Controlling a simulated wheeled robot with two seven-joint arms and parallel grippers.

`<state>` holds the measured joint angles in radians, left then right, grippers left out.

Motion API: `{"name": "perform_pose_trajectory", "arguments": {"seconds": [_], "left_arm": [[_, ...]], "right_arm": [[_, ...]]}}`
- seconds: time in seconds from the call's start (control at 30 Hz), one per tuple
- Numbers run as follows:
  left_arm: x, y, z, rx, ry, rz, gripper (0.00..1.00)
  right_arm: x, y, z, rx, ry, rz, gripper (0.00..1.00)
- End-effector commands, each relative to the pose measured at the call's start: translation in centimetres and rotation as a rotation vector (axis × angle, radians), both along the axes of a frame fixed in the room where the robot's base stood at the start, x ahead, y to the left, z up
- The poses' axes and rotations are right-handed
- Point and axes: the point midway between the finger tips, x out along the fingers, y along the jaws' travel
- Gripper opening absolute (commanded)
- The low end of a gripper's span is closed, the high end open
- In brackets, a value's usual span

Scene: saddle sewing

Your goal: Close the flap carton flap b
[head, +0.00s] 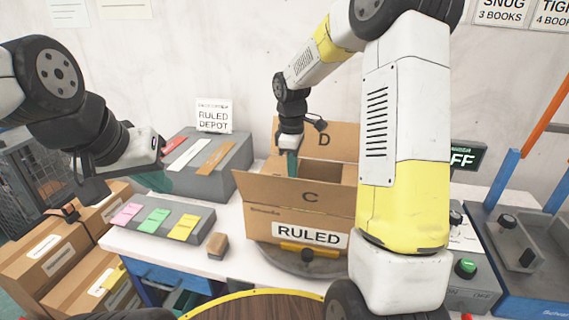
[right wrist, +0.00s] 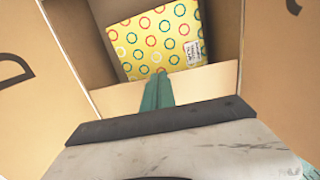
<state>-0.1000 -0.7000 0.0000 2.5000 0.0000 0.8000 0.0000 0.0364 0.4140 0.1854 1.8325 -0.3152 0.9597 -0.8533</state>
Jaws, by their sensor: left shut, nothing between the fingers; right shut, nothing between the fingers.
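The open flap carton (head: 262,222) stands on a dark round turntable, with a RULED label on its front. Flap D (head: 340,141) stands up at the back and flap C (head: 275,192) leans outward at the front. No flap marked B can be read. My left gripper (head: 155,182) is shut and empty, left of the carton.
A yellow item with coloured rings (right wrist: 160,40) lies inside the carton. A grey stand (head: 225,163) and a tray of coloured cards (head: 150,222) are left of the carton, with a small brown block (head: 218,244) nearby. A control box (head: 470,285) and blue-posted fixture (head: 520,240) stand right.

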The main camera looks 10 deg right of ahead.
Motion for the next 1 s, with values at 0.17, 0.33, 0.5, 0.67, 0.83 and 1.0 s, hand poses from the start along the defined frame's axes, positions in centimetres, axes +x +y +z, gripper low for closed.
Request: {"name": "perform_pose_trajectory", "arguments": {"seconds": [0.17, 0.33, 0.5, 0.67, 0.83, 1.0], "left_arm": [[0.0, 0.0, 0.0, 0.0, 0.0, 0.0, 0.0], [0.0, 0.0, 0.0, 0.0, 0.0, 0.0, 0.0], [0.0, 0.0, 0.0, 0.0, 0.0, 0.0, 0.0], [0.0, 0.0, 0.0, 0.0, 0.0, 0.0, 0.0], [0.0, 0.0, 0.0, 0.0, 0.0, 0.0, 0.0], [0.0, 0.0, 0.0, 0.0, 0.0, 0.0, 0.0]], "right_arm": [[-0.2, -0.2, -1.2, 0.0, 0.007, -0.001, 0.0], [-0.3, -0.2, -1.4, -0.001, 0.011, -0.002, 0.0], [-0.3, -0.3, -1.2, -0.002, 0.011, -0.003, 0.0], [-0.3, -0.4, -0.5, -0.003, 0.012, -0.003, 0.0], [-0.3, -0.3, 0.2, -0.003, 0.011, -0.002, 0.0], [-0.4, 0.1, 1.4, -0.001, 0.007, -0.002, 0.0]]}}
